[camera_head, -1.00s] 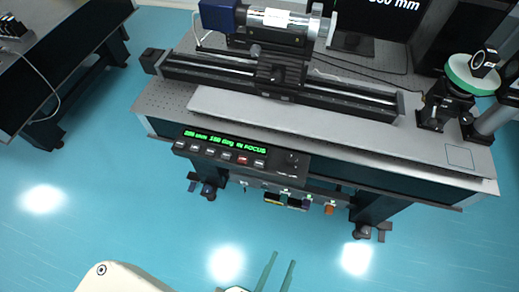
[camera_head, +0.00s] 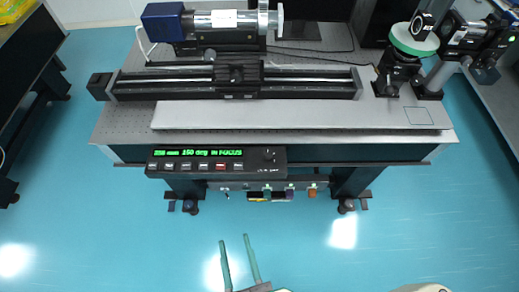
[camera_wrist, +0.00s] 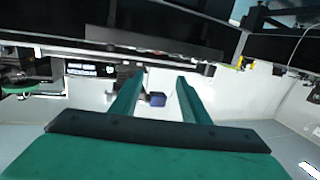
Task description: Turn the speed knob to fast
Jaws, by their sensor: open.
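The speed knob (camera_head: 269,155) is a small dark round knob at the right end of the black control panel (camera_head: 200,174) on the table's front edge. The panel has a green lit display and a row of buttons, one of them red. My gripper (camera_head: 235,240) is open and empty, with two green fingers over the floor in front of the table, apart from the knob. In the wrist view my gripper's fingers (camera_wrist: 160,84) are spread with nothing between them. I cannot make out the knob in the wrist view.
Optic mounts (camera_head: 398,68) stand at the right. Under the panel hangs a strip with small coloured items (camera_head: 312,192). The blue floor in front is clear.

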